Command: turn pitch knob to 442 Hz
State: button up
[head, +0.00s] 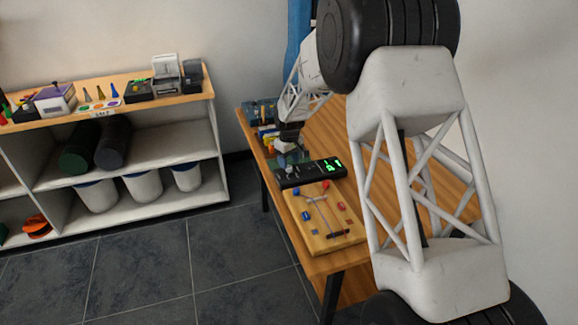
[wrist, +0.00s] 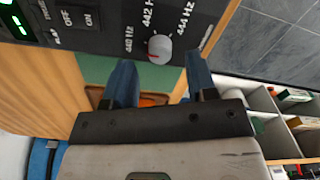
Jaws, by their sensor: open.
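The pitch knob (wrist: 160,47) is a small grey dial with a red mark on the black tuner panel (wrist: 105,35). The labels 440 Hz, 442 Hz and 444 Hz surround it; which one the mark points at is too small to tell. My gripper (wrist: 159,60) is open, its two blue fingers apart, one to each side of the knob's near edge. I cannot tell whether they touch it. In the head view the black tuner (head: 310,173) with its green display lies on the wooden table, and my gripper (head: 289,142) is above its far end.
A wooden board (head: 322,228) with small coloured parts lies in front of the tuner. Other instruments (head: 262,112) stand behind my gripper. A shelf unit (head: 130,150) stands to the left across a floor gap. The table's right side is bare.

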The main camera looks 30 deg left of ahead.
aim_at(289, 169)
jog(key=shift+f, duration=1.3)
jog(key=shift+c, duration=0.4)
jog(key=c, duration=0.8)
jog(key=shift+c, duration=0.2)
jog(key=shift+m, duration=0.5)
jog(key=m, duration=1.1)
